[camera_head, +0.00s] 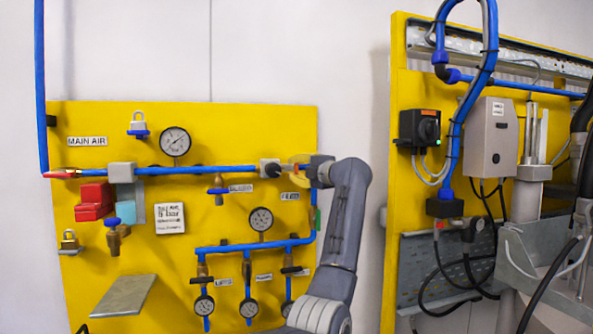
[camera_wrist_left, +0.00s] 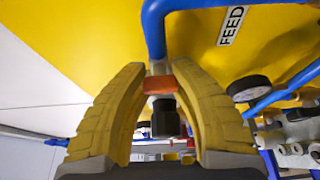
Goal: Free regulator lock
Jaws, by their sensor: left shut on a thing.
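My left gripper (camera_head: 299,170) reaches the upper right of the yellow air panel (camera_head: 105,160), at the right end of the upper blue pipe. In the left wrist view its two yellow fingers (camera_wrist_left: 159,85) are closed on the sides of a small part with a red-orange collar (camera_wrist_left: 159,83) and a dark cylinder (camera_wrist_left: 165,117) beyond it. I take this part for the regulator lock, but its shape is largely hidden by the fingers. A black knob on a grey block (camera_head: 270,168) is just left of the fingers in the head view. My right gripper is not in view.
A round gauge (camera_head: 175,142), a white padlock (camera_head: 138,124) and a brass padlock (camera_head: 69,241) are on the panel. Lower blue pipes (camera_head: 240,248) carry small gauges below my fingers. A second yellow panel (camera_head: 400,190) with hoses stands right.

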